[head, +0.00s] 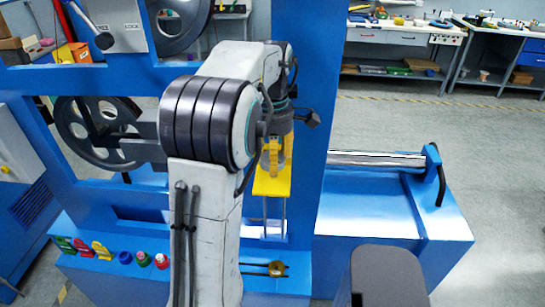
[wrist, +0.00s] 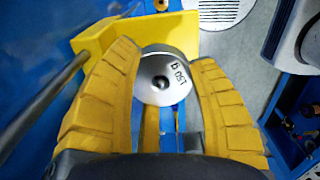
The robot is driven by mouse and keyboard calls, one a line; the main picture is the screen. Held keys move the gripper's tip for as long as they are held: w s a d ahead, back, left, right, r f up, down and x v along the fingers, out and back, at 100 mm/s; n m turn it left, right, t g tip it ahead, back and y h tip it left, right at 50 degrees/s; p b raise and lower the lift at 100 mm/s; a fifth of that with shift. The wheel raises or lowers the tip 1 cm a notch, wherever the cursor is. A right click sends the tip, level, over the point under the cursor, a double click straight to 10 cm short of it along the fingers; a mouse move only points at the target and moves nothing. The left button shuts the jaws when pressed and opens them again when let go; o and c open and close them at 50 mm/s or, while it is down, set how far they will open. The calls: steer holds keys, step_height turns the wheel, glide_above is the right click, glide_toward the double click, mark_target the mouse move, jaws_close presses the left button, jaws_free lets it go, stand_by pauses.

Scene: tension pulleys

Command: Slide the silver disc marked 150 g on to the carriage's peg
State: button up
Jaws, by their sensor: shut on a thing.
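The silver disc (wrist: 176,93) shows its "150 g" mark in the wrist view, with a small dark round spot at its centre. My gripper (wrist: 165,58) has its yellow ridged fingers shut on the disc, one on each side. The yellow carriage (wrist: 187,32) lies just beyond the disc, its plate reaching behind the fingertips. In the head view my gripper (head: 273,155) is right over the carriage (head: 271,187), and my arm hides part of it. I cannot tell whether the dark spot is the peg's end or only the hole, nor whether the disc touches the carriage.
A large blue frame (head: 327,130) surrounds the carriage, with a spoked pulley (head: 78,133) at left. Coloured pieces (head: 100,251) and small pots (head: 143,259) stand on the lower ledge. A brass piece (head: 277,268) sits near the ledge's front. A blue bench (head: 370,205) lies right.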

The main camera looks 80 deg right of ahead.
mark_target(273, 178)
steer(key=shift+f, duration=0.25)
steer(key=shift+f+b, duration=0.95)
steer(key=shift+f, duration=0.2)
steer(key=shift+f, duration=0.35)
stand_by(1.0)
steer(key=shift+f+b, duration=0.3)
steer(key=shift+f, duration=0.35)
stand_by(0.4)
steer(key=o, duration=1.3)
step_height(273, 178, up, 12)
steer(key=shift+f, duration=0.1)
